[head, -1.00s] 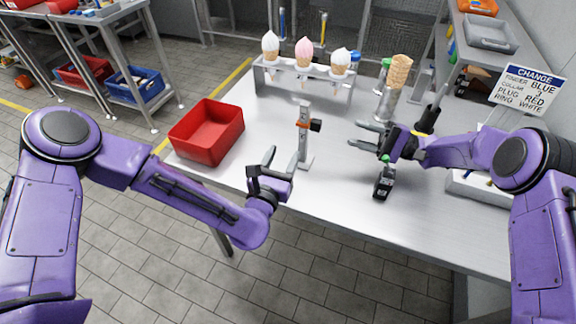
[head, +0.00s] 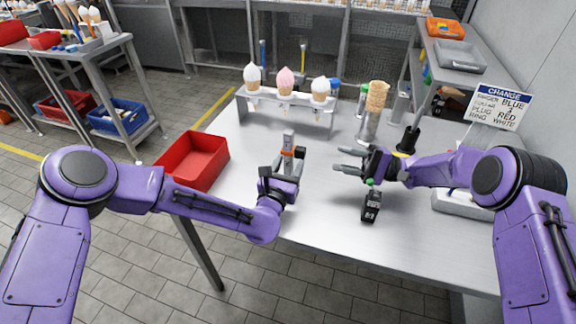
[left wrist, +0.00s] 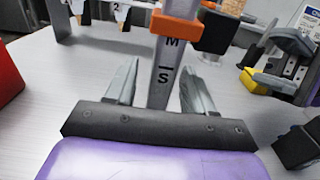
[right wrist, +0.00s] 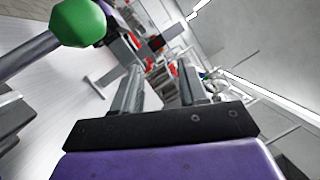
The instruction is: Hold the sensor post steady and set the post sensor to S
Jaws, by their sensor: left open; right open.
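The sensor post (head: 289,138) stands upright on the table. In the left wrist view, the post (left wrist: 161,88) shows the letters M and S, with S lower. An orange collar (left wrist: 175,26) sits just above the M, with the dark sensor (left wrist: 218,32) on its right side. The collar also shows in the head view (head: 287,153). My left gripper (head: 284,172) is open at the post, its fingers on either side of the post with gaps visible. My right gripper (head: 341,161) is open and empty to the right of the post, fingers pointing left.
A black block with a green knob (head: 370,204) stands below my right gripper; the knob (right wrist: 78,22) is close in the right wrist view. A red bin (head: 193,160) is at left. An ice-cream cone rack (head: 285,118) stands behind the post. A sign (head: 500,106) is at right.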

